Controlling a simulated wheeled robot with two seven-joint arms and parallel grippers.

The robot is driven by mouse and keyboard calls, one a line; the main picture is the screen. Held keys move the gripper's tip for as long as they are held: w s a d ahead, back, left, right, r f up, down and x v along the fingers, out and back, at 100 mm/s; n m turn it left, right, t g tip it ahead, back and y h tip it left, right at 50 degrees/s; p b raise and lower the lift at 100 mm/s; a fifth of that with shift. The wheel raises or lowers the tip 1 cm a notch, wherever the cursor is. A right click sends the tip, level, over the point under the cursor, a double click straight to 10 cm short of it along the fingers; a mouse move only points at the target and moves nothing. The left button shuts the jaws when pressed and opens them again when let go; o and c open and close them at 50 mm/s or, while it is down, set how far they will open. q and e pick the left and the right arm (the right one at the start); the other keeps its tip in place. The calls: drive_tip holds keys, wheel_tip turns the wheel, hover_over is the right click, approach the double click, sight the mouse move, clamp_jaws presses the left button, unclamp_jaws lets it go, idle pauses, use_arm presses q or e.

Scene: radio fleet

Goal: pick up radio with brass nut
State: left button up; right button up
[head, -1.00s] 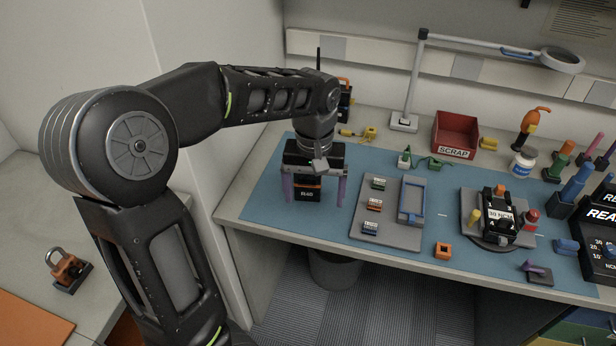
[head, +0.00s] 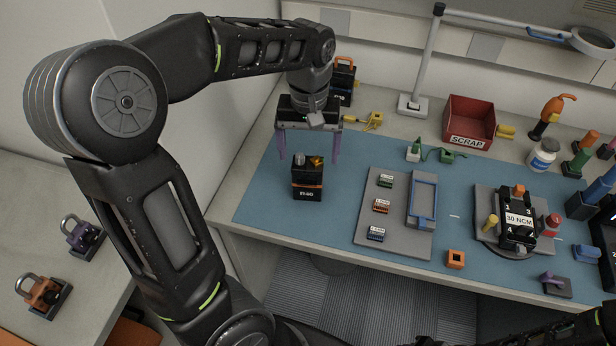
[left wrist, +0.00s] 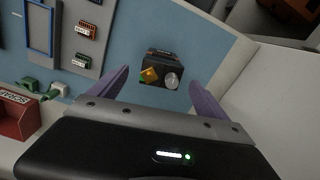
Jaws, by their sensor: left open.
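A small black radio (head: 307,182) with an orange band and a pale label stands upright on the blue mat, toward its left end. In the left wrist view the radio (left wrist: 163,68) shows a gold, nut-like piece and a silvery round knob. My left gripper (head: 308,160) is open and empty, its two purple fingers apart, above and behind the radio. In the wrist view the radio lies between the finger directions, with no visible contact. My right gripper is not in view.
A second black and orange radio (head: 343,78) stands at the back by the wall. A grey tray (head: 400,240) with small connectors lies right of the radio. A red scrap bin (head: 468,122), a lamp base (head: 412,105) and a test fixture (head: 518,222) are farther right. The mat around the radio is clear.

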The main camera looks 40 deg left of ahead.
sight(308, 166)
use_arm(q)
drive_tip(key=shift+f, duration=1.15)
drive_tip(key=shift+a+f+p, duration=0.1)
drive_tip(key=shift+f+p, duration=0.4)
drive_tip(key=shift+f, duration=2.15)
drive_tip(key=c, duration=1.8)
